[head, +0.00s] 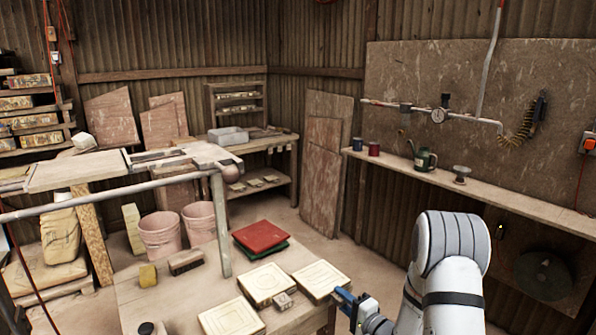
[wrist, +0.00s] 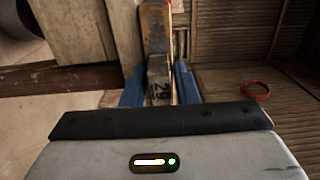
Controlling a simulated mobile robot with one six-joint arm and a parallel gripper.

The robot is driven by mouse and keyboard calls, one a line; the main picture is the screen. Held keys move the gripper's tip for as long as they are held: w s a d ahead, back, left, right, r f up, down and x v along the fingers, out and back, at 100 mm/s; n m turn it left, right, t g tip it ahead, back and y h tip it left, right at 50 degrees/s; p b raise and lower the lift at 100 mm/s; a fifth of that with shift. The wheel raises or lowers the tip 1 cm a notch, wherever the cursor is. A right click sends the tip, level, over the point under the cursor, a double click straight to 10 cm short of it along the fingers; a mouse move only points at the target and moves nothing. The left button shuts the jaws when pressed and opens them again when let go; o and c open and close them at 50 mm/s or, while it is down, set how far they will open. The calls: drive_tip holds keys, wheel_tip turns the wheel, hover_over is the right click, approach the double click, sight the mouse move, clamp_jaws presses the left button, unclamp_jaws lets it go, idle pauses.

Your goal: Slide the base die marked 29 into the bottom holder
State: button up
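The base die marked 29 shows edge-on in the wrist view, with its grey numbered lug (wrist: 159,86) between the two blue fingers of my gripper (wrist: 160,88). The fingers appear to be shut on the lug from both sides. In the head view, my gripper (head: 346,298) is at the front right of this cream, square die (head: 320,279), near the bench's right end. I cannot tell if the die still touches the bench. I cannot make out the bottom holder in either view.
Two more cream dies (head: 264,284) (head: 230,318) lie on the low bench (head: 165,302). Red and green plates (head: 260,236) lie behind them. A yellow sponge (head: 148,275) and a brush (head: 186,262) are at left. A wall shelf (head: 480,189) runs along the right. Open floor lies behind the bench.

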clamp_jaws()
drive_tip(key=shift+r, duration=0.2)
drive_tip(key=shift+r+p, duration=1.75)
drive_tip(key=shift+r, duration=0.6)
